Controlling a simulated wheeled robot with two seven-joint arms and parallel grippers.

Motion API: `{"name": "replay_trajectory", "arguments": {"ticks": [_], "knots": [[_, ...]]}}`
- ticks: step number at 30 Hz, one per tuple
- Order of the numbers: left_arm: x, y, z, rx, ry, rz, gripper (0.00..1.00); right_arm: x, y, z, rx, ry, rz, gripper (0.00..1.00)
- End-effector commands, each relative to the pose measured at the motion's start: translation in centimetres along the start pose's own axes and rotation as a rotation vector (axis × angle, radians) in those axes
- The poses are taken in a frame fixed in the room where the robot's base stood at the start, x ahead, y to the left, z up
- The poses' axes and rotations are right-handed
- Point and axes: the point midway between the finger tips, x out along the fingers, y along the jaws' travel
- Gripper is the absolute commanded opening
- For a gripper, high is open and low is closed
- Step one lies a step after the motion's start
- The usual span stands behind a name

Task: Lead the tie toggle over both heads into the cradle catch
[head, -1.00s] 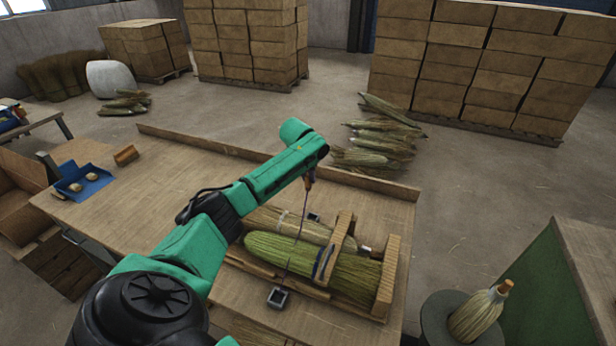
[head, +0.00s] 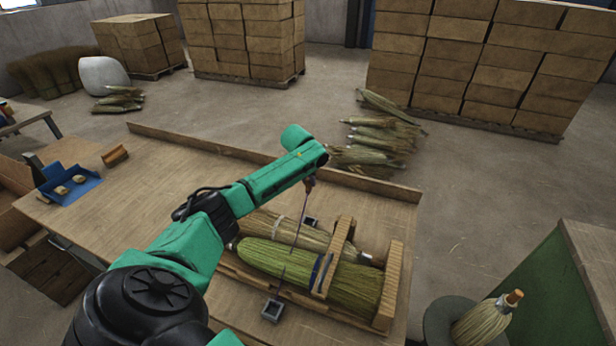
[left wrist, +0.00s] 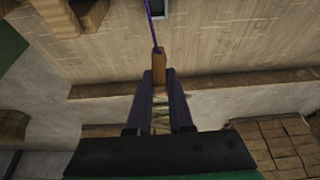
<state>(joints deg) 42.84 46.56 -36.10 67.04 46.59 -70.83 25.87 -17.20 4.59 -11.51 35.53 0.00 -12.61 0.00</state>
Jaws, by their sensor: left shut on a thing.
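My left gripper (head: 309,181) is high above the far side of the cradle (head: 391,278), shut on the brown wooden toggle (left wrist: 159,64), which also shows in the left wrist view between the dark fingers (left wrist: 159,90). A thin dark cord (head: 294,248), purple in the wrist view, runs down from the toggle across the heads towards a grey square fitting (head: 272,310) on the near side. Two heads lie side by side: a green one (head: 300,268) in front and a paler one (head: 290,228) behind. A second grey fitting (head: 311,222) is on the far side. My right gripper is out of view.
A blue tray (head: 72,184) with small pieces is at the far left. A broom head (head: 482,320) stands on a round stand at the right.

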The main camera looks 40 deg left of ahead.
Motion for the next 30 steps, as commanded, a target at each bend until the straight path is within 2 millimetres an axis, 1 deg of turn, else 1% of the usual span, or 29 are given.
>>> {"name": "replay_trajectory", "arguments": {"ticks": [1,3,24,26,30], "knots": [[0.9,0.0,0.4,0.001,0.000,0.000,0.00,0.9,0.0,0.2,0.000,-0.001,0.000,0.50],[1.6,0.1,0.7,0.001,0.000,-0.001,0.00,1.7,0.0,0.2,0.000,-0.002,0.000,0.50],[7.5,0.8,3.3,0.001,0.001,0.000,0.00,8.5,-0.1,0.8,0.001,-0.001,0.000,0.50],[8.0,0.8,3.5,0.001,0.001,0.000,0.00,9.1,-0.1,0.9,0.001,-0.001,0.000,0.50],[9.0,0.8,4.1,0.001,-0.001,0.001,0.00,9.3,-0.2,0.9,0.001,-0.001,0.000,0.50]]}}
